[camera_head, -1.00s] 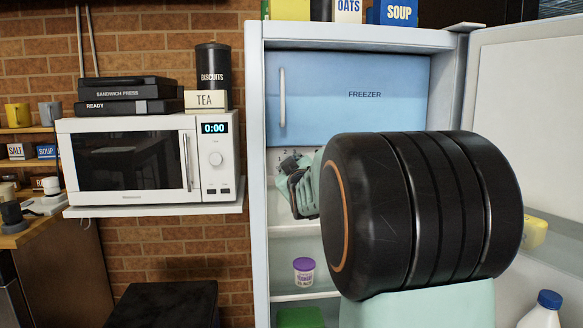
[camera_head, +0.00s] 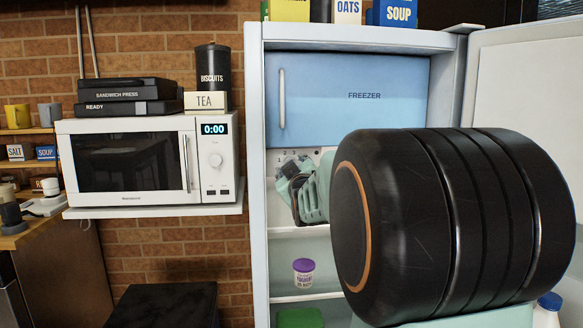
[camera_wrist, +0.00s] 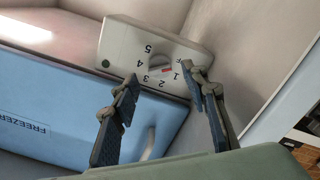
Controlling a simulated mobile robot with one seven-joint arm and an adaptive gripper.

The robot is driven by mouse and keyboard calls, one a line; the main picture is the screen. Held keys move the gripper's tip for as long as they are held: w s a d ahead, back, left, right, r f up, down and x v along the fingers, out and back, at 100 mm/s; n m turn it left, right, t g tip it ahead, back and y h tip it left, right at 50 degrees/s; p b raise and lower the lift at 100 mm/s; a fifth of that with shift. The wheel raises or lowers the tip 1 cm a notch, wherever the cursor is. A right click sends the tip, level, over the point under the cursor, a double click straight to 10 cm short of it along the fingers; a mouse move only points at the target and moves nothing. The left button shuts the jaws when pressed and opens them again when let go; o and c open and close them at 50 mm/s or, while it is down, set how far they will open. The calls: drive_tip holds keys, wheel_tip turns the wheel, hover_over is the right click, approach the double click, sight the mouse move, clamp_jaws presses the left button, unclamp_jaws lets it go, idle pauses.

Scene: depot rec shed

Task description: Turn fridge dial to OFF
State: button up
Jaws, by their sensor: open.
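The fridge dial (camera_wrist: 157,69) is on a pale control box (camera_wrist: 125,45) inside the fridge, marked with several numbers and partly visible OFF lettering.
The blue freezer door (camera_head: 350,95) is shut above the box. The fridge door (camera_head: 525,100) stands open at right. A purple-lidded tub (camera_head: 304,274) is on a lower shelf. A microwave (camera_head: 130,160) is on a wall shelf at left.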

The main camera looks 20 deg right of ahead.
drive_tip(key=shift+v, duration=2.55)
